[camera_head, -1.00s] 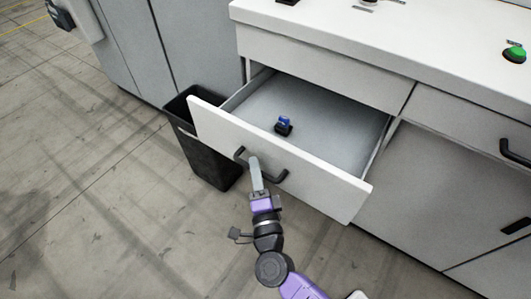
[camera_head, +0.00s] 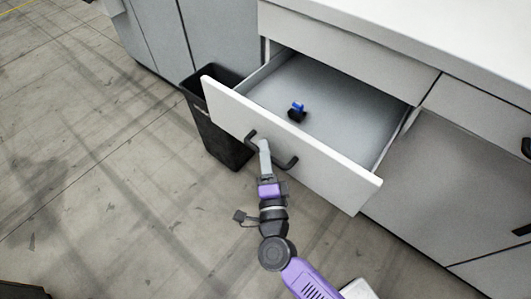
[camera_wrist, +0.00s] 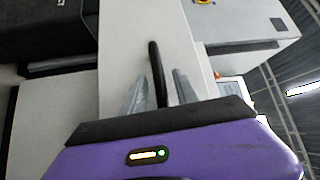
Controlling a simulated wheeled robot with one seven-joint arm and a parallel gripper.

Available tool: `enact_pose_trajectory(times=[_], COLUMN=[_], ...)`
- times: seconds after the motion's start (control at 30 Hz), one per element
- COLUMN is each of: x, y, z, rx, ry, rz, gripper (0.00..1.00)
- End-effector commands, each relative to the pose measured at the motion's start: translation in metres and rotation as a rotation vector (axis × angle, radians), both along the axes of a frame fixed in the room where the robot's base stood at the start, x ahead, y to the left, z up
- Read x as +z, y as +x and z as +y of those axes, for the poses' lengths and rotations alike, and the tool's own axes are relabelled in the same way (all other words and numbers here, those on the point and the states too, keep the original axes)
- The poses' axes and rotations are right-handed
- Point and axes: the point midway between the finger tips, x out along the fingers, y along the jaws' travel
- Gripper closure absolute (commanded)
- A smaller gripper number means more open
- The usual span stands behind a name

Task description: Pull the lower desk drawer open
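The lower desk drawer (camera_head: 325,170) is pulled well out below a plain upper front panel (camera_head: 350,50). Its black bar handle (camera_head: 287,164) is on the white front, and it also shows in the wrist view (camera_wrist: 157,72). My gripper (camera_head: 265,146) is at the left part of this handle. In the wrist view, my gripper's fingers (camera_wrist: 159,92) stand apart on either side of the handle, with a small gap visible. Contact with the handle is unclear. A small blue and black object (camera_head: 297,112) lies inside the drawer.
A black bin (camera_head: 222,140) stands close to the drawer's left side. Grey cabinets (camera_head: 215,35) are behind it. Closed cabinet fronts (camera_head: 440,180) with black handles are to the right. The concrete floor (camera_head: 100,200) at the left and front is clear.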

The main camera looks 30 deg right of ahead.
Motion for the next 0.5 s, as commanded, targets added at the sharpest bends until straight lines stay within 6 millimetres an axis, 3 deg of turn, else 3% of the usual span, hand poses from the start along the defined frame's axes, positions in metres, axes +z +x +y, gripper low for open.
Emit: enact_pose_trajectory(times=[0.17,0.5], x=[-0.003,-0.010], y=[-0.010,-0.057], z=[0.004,0.026], rx=[0.001,0.001], ry=[0.001,0.001], rz=[0.002,0.002], gripper=[0.64,0.64])
